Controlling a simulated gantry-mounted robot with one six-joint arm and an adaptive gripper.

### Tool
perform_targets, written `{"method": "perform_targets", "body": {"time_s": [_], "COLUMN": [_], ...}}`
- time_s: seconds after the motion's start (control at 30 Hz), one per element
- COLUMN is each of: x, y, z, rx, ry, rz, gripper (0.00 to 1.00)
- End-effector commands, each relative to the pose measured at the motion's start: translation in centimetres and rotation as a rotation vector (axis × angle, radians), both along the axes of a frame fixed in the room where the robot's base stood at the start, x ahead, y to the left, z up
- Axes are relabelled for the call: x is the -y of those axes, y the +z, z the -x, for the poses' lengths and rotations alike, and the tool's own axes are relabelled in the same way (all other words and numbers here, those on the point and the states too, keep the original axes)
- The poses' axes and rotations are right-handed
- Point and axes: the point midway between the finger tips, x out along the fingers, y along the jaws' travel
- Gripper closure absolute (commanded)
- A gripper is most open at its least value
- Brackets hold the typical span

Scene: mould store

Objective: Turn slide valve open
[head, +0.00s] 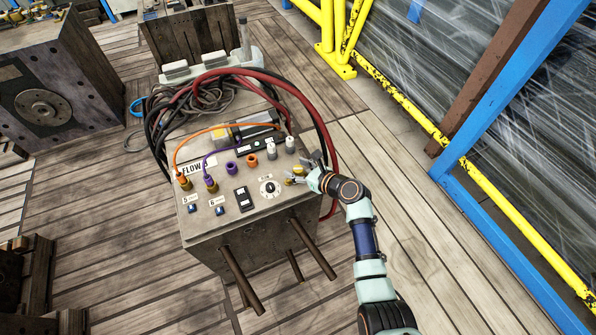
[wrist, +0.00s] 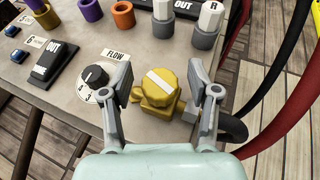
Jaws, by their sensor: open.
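A yellow valve knob (wrist: 160,84) with a white bar across its top sits on a yellow body at the right front of the grey panel (wrist: 75,112). In the head view the yellow valve (head: 298,170) shows partly behind my gripper (head: 303,178). In the wrist view my gripper (wrist: 160,98) is open, with one finger on each side of the knob. Gaps show between the fingers and the knob, and nothing is held. The white bar slants slightly, from lower left to upper right or the reverse; its exact angle is hard to tell.
A black FLOW dial (wrist: 95,77) stands left of the knob, close to the left finger. A black OUT switch (wrist: 53,60), grey and orange fittings and cables crowd the panel. Red hoses (head: 325,140) loop along the right. The wooden floor right of the box is clear.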

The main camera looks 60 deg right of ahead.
Motion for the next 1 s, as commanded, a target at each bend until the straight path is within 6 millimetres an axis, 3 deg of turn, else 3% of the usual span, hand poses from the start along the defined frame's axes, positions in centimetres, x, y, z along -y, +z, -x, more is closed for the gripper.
{"method": "perform_targets", "body": {"time_s": [0.17, 0.5, 0.53, 0.67, 1.0], "x": [-0.01, -0.02, -0.02, 0.15, 0.06], "y": [0.09, 0.08, 0.08, -0.01, -0.23], "z": [0.0, 0.02, 0.02, 0.0, 0.01], "rx": [0.0, 0.0, 0.0, -0.003, -0.002], "ry": [0.0, 0.0, 0.0, 0.041, 0.387], "rz": [0.001, 0.001, 0.001, -0.001, 0.001], "gripper": [0.41, 0.98, 1.0, 1.0, 1.0]}}
